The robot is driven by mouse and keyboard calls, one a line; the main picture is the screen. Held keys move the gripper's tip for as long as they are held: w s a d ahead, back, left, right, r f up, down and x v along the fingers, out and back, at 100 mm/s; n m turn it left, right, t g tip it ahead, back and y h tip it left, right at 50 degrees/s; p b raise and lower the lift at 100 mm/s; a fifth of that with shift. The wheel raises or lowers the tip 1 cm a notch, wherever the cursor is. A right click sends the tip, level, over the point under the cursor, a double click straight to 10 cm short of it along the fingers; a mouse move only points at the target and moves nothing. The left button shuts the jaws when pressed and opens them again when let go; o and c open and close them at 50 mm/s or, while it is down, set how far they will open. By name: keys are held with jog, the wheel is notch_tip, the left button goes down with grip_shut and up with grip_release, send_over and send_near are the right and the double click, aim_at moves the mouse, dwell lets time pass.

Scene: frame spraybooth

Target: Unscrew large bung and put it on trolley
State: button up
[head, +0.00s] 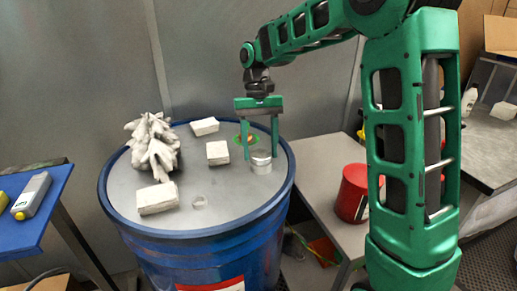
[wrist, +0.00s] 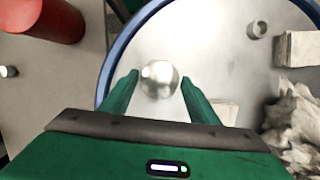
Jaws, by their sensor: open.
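The large bung (head: 261,163) is a round silver metal cap near the right side of the grey top of a blue drum (head: 203,248). It also shows in the wrist view (wrist: 159,79). My gripper (head: 261,156) points down over it, open, with one green finger on each side of the bung. In the wrist view the gripper (wrist: 160,76) shows a small gap at each fingertip. I cannot tell how high the fingertips are above the lid. A blue-topped stand (head: 50,190) at the left edge and a grey table (head: 318,192) at the right could each be the trolley.
On the drum top lie a small bung (head: 200,202), white blocks (head: 157,198) and a crumpled grey cloth (head: 153,145). A small green and orange item (head: 246,139) sits behind the gripper. A red can (head: 352,192) stands on the grey table. A grey device (head: 32,196) lies on the blue stand.

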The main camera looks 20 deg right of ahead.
jog(key=shift+d+m+y, duration=0.15)
jog(key=shift+m+y, duration=0.1)
jog(key=shift+m, duration=0.7)
jog(key=shift+d+m+y, duration=0.1)
jog(key=shift+m+y, duration=0.15)
jog(key=shift+m, duration=0.7)
jog(key=m+t, duration=0.1)
jog(key=m, duration=0.2)
jog(key=shift+s+y, duration=0.1)
jog(key=shift+y, duration=0.3)
jog(key=m, duration=0.3)
jog(key=m+t+y, duration=0.1)
jog(key=m, duration=0.2)
jog(key=shift+s+d+m+t, duration=0.1)
jog(key=shift+s+m+t, duration=0.1)
jog(key=shift+m+t, duration=0.1)
jog(key=m+t, duration=0.1)
jog(key=m, duration=0.5)
jog(key=shift+s+t, duration=0.2)
jog(key=shift+t, duration=0.2)
jog(key=m+t+h, duration=0.1)
jog(key=m, duration=0.4)
jog(key=shift+m, duration=0.4)
jog(key=c, duration=0.7)
jog(key=n, duration=0.4)
jog(key=shift+n+g+y, duration=0.4)
